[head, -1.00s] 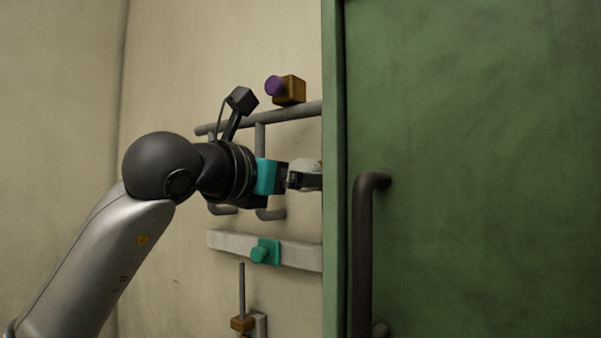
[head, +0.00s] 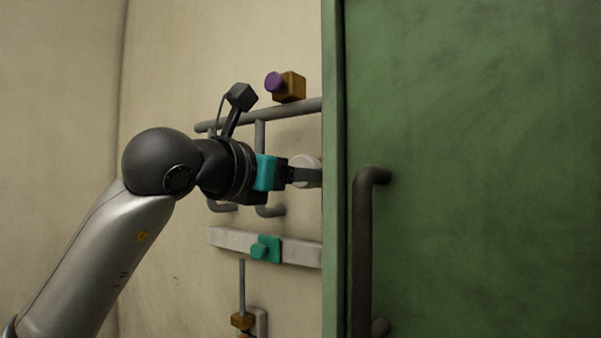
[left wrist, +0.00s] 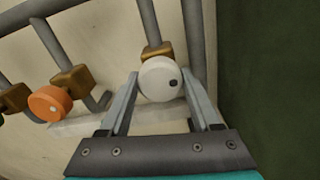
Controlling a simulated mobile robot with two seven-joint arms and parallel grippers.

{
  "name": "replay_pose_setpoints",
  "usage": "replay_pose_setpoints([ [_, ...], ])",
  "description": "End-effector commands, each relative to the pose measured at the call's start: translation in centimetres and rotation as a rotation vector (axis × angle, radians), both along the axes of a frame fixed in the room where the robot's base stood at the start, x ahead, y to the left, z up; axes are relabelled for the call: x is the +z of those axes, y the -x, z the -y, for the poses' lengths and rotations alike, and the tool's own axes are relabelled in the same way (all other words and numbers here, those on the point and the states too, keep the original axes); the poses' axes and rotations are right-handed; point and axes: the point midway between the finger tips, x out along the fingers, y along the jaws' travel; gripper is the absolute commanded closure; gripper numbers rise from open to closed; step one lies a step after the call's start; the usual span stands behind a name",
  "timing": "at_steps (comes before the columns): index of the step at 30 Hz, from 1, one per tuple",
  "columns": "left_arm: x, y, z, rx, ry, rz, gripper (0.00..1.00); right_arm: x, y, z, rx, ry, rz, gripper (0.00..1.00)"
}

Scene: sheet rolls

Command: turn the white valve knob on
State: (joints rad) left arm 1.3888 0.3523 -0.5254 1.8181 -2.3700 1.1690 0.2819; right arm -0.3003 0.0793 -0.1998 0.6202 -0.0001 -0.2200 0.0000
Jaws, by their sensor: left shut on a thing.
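The white valve knob (left wrist: 158,80) is a round disc with a dark dot at its right side, in front of a brass valve body on a grey pipe. In the left wrist view my left gripper (left wrist: 160,76) has one finger on each side of the knob, shut on it. In the head view the knob (head: 303,166) is partly hidden behind the fingers of my left gripper (head: 305,175), beside the green panel's edge. My right gripper is in neither view.
An orange knob (left wrist: 50,103) sits left of the white one on another pipe. A green panel (head: 470,150) with a dark handle (head: 364,250) stands close on the right.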

Motion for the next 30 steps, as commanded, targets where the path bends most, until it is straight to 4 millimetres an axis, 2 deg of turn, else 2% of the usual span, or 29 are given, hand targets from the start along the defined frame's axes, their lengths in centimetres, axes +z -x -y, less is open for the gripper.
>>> replay_pose_setpoints([
  [11,-0.2,0.0,0.0,0.001,0.146,-0.102,0.91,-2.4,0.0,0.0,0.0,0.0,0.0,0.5],
  [30,-0.1,0.1,0.0,-0.001,0.629,-0.454,0.91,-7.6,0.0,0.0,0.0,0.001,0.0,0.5],
])
